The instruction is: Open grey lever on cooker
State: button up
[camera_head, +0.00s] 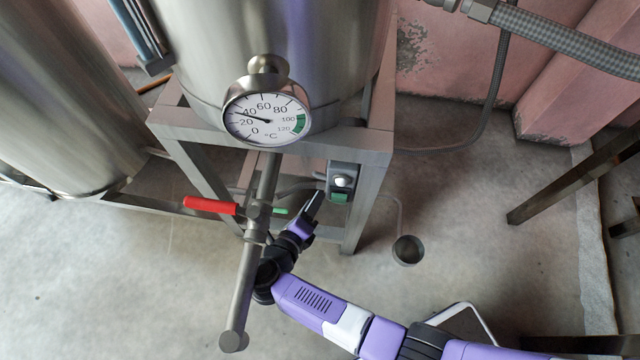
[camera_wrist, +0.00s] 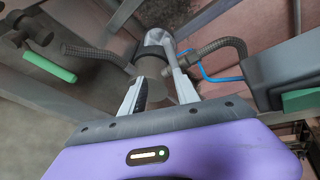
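The cooker (camera_head: 275,45) is a large steel tank on a square metal frame. My gripper (camera_head: 318,197) reaches under the frame, just left of a small grey control box. In the wrist view my gripper (camera_wrist: 160,92) has its two fingers apart, around or just short of a grey valve body (camera_wrist: 152,66) with a dark band. A pale grey lever (camera_wrist: 168,45) lies at the valve, close to the right fingertip. I cannot tell whether a finger touches it. The lever is not distinguishable in the head view.
A red handle (camera_head: 210,206) and a green handle (camera_head: 280,211) sit on the pipe (camera_head: 240,290) in front. The control box (camera_head: 342,182) is close to my gripper's right. Braided hoses (camera_wrist: 222,45) run beside the valve. A floor drain (camera_head: 408,250) lies to the right.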

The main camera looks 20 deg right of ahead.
jog(key=shift+s+a, duration=0.5)
jog(key=shift+a, duration=0.1)
